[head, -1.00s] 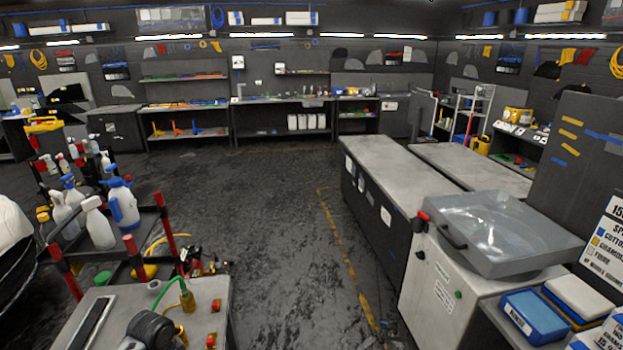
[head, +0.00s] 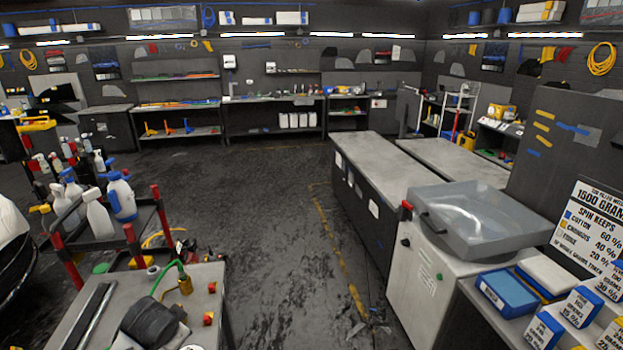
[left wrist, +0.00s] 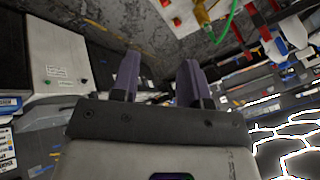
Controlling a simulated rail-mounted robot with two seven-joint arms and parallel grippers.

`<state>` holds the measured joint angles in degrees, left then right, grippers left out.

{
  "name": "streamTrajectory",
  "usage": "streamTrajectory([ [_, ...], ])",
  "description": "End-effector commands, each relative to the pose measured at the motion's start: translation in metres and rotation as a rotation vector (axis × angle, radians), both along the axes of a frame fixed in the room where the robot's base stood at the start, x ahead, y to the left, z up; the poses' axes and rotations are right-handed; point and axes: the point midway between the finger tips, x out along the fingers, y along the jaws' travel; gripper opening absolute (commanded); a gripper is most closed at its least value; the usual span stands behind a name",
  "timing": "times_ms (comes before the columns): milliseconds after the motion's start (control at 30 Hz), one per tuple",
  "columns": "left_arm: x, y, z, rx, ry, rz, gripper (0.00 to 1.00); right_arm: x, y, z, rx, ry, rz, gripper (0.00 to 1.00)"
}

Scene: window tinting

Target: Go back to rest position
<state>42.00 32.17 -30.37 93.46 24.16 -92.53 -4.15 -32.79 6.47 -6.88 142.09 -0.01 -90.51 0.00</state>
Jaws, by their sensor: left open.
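My left gripper (left wrist: 157,78) shows in the left wrist view with its two dark fingers spread apart. Nothing shows between the fingers, only the dark floor behind them. I cannot make out either gripper in the head view, and my right gripper shows in neither view.
A grey workbench (head: 225,292) stands at the lower left, behind it a rack of spray bottles (head: 132,238).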

Motion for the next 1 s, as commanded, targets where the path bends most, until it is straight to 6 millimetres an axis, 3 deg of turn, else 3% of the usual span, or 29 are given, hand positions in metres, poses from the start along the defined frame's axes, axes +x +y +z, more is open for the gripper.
streamTrajectory([
  [33,-0.002,-0.015,0.02,-0.006,-0.077,-0.016,0.41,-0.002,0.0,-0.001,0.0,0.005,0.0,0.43],
  [167,-0.025,-0.05,0.052,-0.04,-0.259,-0.032,0.41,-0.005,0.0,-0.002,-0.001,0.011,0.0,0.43],
  [267,-0.063,-0.072,0.055,-0.095,-0.364,-0.033,0.41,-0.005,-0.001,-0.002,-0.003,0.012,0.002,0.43],
  [367,-0.104,-0.083,0.045,-0.149,-0.413,-0.014,0.41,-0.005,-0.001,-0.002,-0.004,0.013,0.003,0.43],
  [567,-0.185,-0.088,0.003,-0.246,-0.379,0.063,0.41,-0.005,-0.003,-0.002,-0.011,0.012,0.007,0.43],
  [800,-0.279,-0.09,-0.076,-0.329,-0.163,0.172,0.41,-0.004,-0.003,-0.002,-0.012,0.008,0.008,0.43],
  [1000,-0.343,-0.095,-0.128,-0.346,0.021,0.234,0.41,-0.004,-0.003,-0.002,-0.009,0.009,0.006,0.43],
])
